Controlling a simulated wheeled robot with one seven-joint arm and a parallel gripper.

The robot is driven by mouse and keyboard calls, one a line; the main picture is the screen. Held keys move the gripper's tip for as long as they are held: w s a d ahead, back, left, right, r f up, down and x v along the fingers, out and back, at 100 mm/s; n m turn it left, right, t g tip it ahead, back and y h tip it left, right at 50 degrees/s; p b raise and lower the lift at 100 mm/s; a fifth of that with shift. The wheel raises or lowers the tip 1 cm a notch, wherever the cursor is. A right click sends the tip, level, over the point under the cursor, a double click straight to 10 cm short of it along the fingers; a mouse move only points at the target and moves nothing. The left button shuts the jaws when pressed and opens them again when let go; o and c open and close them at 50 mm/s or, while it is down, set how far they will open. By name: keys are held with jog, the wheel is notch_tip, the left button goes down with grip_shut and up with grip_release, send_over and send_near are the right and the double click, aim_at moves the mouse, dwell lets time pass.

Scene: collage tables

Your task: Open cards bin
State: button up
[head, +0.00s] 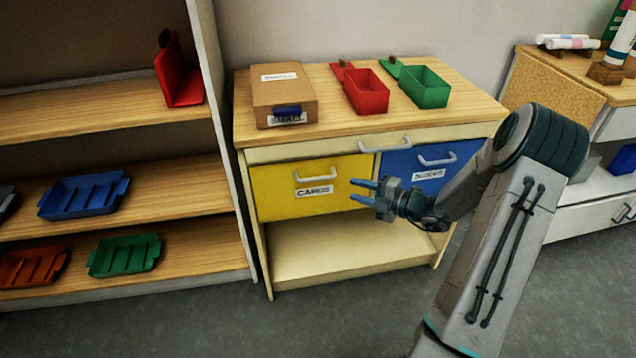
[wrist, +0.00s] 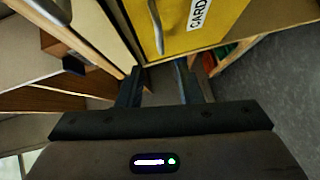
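The yellow cards bin (head: 283,190) is a shut front under the left half of the cabinet top. It carries a white label reading CARDS and a pale handle (head: 315,177) above the label. In the wrist view the yellow front (wrist: 195,25) fills the upper middle, with its handle (wrist: 155,25) just left of the label. My gripper (head: 362,192) is open and empty, in front of the right part of the yellow front. Its two fingers (wrist: 160,88) are apart, with nothing between them, and the handle lies beyond them.
A blue bin (head: 404,163) with its own handle sits right of the yellow one. A cardboard box (head: 283,95), a red box (head: 366,92) and a green box (head: 425,88) stand on top. Shelves with trays are at the left. Open floor lies in front.

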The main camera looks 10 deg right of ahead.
aim_at(320, 179)
jog(key=b+x, duration=0.2)
jog(key=x, duration=1.1)
jog(key=shift+w+a+r, duration=0.1)
jog(key=shift+w+a, duration=0.1)
grip_shut()
